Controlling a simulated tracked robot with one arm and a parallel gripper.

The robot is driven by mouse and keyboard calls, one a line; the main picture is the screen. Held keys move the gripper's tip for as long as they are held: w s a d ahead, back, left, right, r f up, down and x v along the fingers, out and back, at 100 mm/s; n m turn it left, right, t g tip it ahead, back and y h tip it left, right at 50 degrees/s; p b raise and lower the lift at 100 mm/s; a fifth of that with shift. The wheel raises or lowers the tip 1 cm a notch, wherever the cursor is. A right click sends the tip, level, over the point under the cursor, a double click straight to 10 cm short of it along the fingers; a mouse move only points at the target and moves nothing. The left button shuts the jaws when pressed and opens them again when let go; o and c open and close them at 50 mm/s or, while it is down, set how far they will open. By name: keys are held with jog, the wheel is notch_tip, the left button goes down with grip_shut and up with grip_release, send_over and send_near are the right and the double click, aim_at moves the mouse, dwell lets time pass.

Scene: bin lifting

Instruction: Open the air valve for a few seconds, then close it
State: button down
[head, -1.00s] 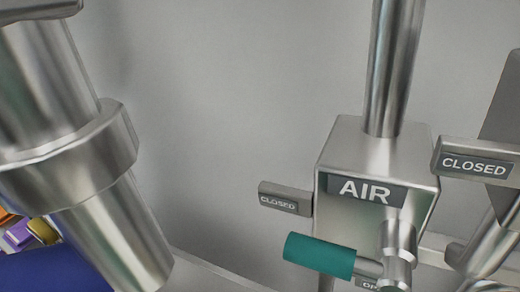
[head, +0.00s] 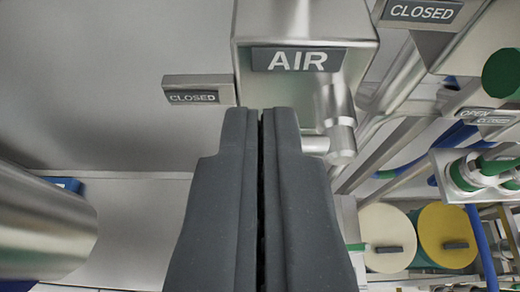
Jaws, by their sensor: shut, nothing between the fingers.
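The air valve is a metal box (head: 360,52) with a dark AIR label (head: 299,60) at the top middle of the head view. A CLOSED plate (head: 198,92) sticks out from its left side. The valve's metal stem (head: 337,115) hangs at the box's lower right, and a short metal arm (head: 314,144) runs left from it behind my gripper. The green handle grip is hidden, likely behind my gripper. My gripper (head: 261,112) is shut with nothing between the fingers, its tips just below the AIR label in the picture. I cannot tell whether it touches the handle.
Another CLOSED plate (head: 421,13) is at the upper right, beside a dark green round knob (head: 503,74). Pipes and blue hoses run down the right. A cream disc (head: 385,236) and a yellow disc (head: 447,234) stand lower right. A metal cylinder (head: 40,225) fills the lower left.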

jog(key=x, duration=0.3)
jog(key=f+x, duration=0.1)
jog(key=x, duration=0.2)
jog(key=shift+s+d, duration=0.1)
jog(key=shift+s, duration=0.1)
jog(key=f+b, duration=0.2)
jog(key=b, duration=0.1)
jog(key=shift+s+f+b, duration=0.3)
jog(key=shift+s+f, duration=0.05)
jog(key=shift+s, duration=0.05)
jog(key=shift+s, duration=0.1)
